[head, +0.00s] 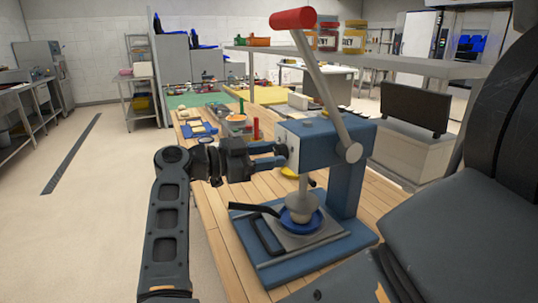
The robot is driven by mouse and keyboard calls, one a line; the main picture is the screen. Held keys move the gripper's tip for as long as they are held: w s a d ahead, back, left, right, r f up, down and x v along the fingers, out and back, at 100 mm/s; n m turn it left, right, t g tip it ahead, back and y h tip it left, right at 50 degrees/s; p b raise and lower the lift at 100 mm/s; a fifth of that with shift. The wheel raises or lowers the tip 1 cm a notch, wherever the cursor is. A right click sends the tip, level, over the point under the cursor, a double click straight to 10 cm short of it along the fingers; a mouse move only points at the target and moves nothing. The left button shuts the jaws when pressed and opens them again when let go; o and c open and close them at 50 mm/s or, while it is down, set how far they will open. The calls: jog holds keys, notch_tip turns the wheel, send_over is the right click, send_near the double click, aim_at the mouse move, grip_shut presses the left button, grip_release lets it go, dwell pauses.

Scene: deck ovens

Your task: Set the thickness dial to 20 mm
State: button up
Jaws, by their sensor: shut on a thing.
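A blue press (330,140) stands on a wooden worktop, with a long grey lever ending in a red grip (292,18) raised above it. The thickness dial (282,150) is a small pale part on the left face of the press head, partly hidden by my fingers. My gripper (273,155) reaches in from the left, its blue-tipped fingers level with the press head and shut on the dial. The dial's marks and its setting are too small to read.
Below the press head, a pale plunger (301,207) sits over a blue round piece on a plate, with a black handle (258,210) to the left. Small items and a red bottle (256,129) stand behind on the worktop (228,262). Floor at left is open.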

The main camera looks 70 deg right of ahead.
jog(key=o, duration=1.1)
jog(key=shift+c, duration=0.2)
jog(key=b+v, duration=0.2)
jog(key=v, duration=0.5)
jog(key=shift+w+a, duration=0.25)
jog(key=shift+w, duration=0.1)
